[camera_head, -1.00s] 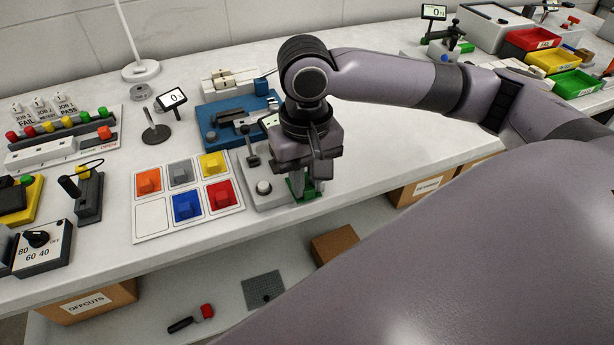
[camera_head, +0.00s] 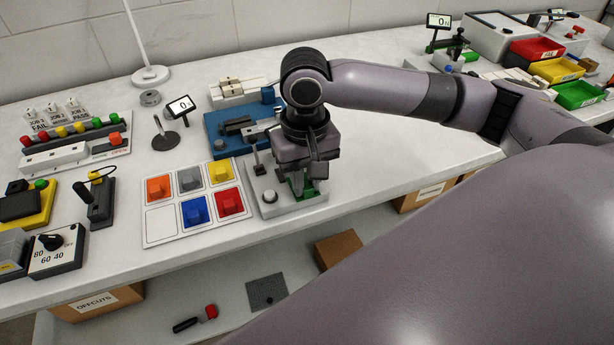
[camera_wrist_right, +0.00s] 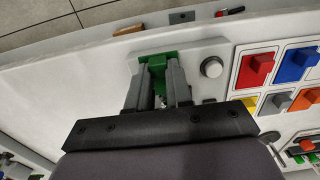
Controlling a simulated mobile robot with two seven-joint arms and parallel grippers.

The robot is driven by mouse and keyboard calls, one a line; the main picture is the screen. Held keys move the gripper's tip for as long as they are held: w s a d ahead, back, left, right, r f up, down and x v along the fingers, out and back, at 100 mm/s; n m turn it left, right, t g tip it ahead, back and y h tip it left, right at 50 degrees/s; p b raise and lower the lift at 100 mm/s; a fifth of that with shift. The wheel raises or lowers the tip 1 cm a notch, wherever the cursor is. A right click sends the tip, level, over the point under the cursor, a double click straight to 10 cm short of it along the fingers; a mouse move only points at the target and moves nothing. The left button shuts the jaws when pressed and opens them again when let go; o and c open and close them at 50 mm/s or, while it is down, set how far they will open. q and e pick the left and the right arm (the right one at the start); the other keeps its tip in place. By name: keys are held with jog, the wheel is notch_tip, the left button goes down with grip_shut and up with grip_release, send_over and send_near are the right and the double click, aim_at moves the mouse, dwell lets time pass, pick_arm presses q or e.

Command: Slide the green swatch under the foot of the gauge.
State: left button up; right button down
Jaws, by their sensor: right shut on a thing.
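The green swatch (camera_head: 309,191) is a small green plate with a raised block; in the right wrist view the block (camera_wrist_right: 157,63) sits between my fingers. My right gripper (camera_head: 304,178) is shut on it, low over the right part of a pale grey base (camera_head: 285,208) near the table's front edge. That base, with a white button (camera_head: 269,196) and a black lever (camera_head: 258,162), seems to belong to the gauge. My gripper hides the gauge's foot, so I cannot tell whether the swatch is under it. My left gripper is not in view.
A white board (camera_head: 161,222) with several coloured blocks lies just left of the base. A blue fixture (camera_head: 216,132) stands behind it. A small display (camera_head: 181,107) on a round stand is at the back left. The table right of my gripper (camera_head: 390,170) is clear.

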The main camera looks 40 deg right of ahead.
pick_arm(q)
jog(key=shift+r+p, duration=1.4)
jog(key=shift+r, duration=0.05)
pick_arm(e)
jog(key=shift+w+d, duration=0.2)
jog(key=shift+w, duration=0.55)
jog(key=shift+w+d, duration=0.2)
jog(key=shift+w, duration=0.55)
pick_arm(q)
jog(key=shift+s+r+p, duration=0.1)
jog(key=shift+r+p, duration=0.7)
jog(key=shift+p, duration=0.05)
pick_arm(e)
jog(key=shift+w, duration=0.1)
jog(key=c, duration=0.9)
grip_release()
jog(key=shift+c, duration=0.2)
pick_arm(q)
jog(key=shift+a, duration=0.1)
pick_arm(e)
jog(key=shift+w, duration=0.1)
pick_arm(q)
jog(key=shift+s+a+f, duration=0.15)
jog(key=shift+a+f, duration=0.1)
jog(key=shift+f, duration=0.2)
pick_arm(e)
notch_tip(320, 180, up, 7)
jog(key=shift+s, duration=0.2)
